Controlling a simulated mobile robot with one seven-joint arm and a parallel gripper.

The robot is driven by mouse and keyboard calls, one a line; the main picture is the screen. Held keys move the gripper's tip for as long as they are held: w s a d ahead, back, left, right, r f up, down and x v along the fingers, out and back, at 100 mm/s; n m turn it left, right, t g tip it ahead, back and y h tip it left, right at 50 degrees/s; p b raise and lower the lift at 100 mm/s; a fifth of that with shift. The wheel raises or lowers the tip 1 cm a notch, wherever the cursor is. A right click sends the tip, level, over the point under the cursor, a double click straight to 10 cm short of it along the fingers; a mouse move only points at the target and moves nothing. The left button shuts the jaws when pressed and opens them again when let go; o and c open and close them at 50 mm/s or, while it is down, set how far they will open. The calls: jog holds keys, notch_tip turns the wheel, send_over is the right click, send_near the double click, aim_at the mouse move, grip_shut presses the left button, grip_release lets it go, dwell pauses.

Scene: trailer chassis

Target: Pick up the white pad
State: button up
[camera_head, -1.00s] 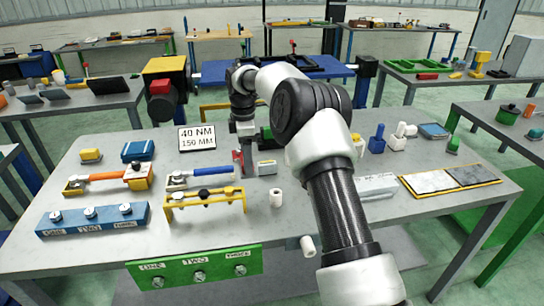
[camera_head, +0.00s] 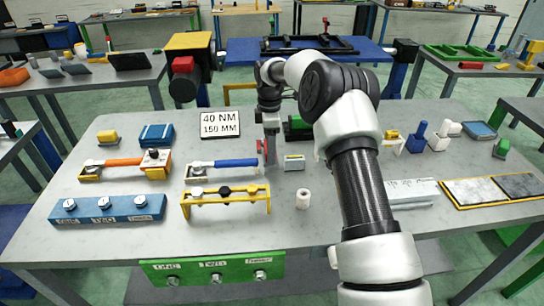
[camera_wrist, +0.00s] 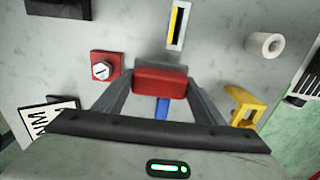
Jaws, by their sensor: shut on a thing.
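A pale, whitish pad (camera_head: 473,191) lies flat at the table's right end, beside a dark grey pad (camera_head: 519,185) in a yellow-edged tray. My gripper (camera_head: 268,145) is well to its left, behind the middle of the table, pointing down. In the wrist view my gripper (camera_wrist: 160,88) is shut on a red block; a blue part shows below the block, and I cannot tell if they are joined. The pale pad is not recognisable in the wrist view.
A yellow rack (camera_head: 226,197) is in front-left. A long whitish block (camera_head: 412,192) lies left of the pads. A 40 NM sign (camera_head: 220,123) stands behind.

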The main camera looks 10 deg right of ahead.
notch_tip(320, 180, down, 4)
jog(key=shift+f, duration=0.1)
jog(key=shift+f, duration=0.1)
jog(key=o, duration=1.1)
